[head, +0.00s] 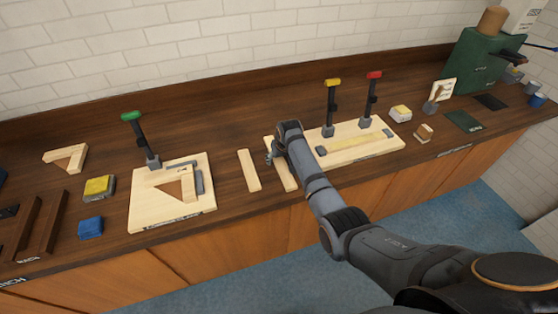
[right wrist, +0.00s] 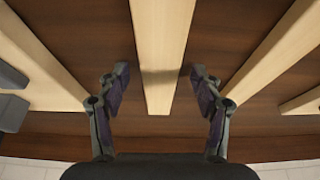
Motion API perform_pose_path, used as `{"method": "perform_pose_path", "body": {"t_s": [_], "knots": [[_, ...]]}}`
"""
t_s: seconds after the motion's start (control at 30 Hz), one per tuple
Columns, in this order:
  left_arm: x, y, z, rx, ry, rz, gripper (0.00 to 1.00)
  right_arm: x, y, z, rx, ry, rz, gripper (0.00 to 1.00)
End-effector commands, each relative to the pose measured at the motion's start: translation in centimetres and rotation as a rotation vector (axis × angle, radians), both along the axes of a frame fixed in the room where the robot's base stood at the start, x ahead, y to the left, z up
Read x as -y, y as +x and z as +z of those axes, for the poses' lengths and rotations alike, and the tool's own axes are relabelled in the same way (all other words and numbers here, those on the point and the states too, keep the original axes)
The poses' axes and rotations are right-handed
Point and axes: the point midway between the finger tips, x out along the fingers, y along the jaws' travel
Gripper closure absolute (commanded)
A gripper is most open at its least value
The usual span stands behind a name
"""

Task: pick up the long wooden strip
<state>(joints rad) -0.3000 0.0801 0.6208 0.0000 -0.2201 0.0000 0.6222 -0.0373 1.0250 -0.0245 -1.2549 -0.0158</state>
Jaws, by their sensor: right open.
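Two pale long wooden strips lie side by side on the brown bench in the head view. The left strip (head: 250,170) lies clear, and the other strip (head: 287,179) is partly hidden by my right gripper (head: 274,158). In the right wrist view, a pale strip (right wrist: 160,40) runs between the two open fingers of my right gripper (right wrist: 160,92), with a gap on each side. The fingers do not touch it. How high they are above the bench is hard to tell. My left gripper is not in view.
A jig board (head: 352,151) with yellow and red-handled clamps stands right of the strips. Another board (head: 144,210) with a green-handled clamp and a triangular frame stands left. A blue block (head: 90,228) and a yellow-topped block (head: 99,187) lie farther left. A brick wall is behind.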

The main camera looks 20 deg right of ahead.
Motion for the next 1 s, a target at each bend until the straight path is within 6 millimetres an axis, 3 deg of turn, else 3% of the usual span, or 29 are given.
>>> {"method": "perform_pose_path", "body": {"t_s": [0.17,0.6,0.87,1.0], "knots": [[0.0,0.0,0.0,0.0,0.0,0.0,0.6,0.0,0.0,0.0,0.001,0.0,0.0,0.35],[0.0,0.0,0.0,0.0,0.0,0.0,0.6,0.0,0.0,0.0,0.0,0.0,0.0,0.95],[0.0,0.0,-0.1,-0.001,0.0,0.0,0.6,0.0,0.0,0.1,0.001,0.0,0.0,0.96],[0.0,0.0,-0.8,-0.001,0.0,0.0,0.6,0.0,0.1,1.1,0.004,0.0,0.0,0.96]]}}
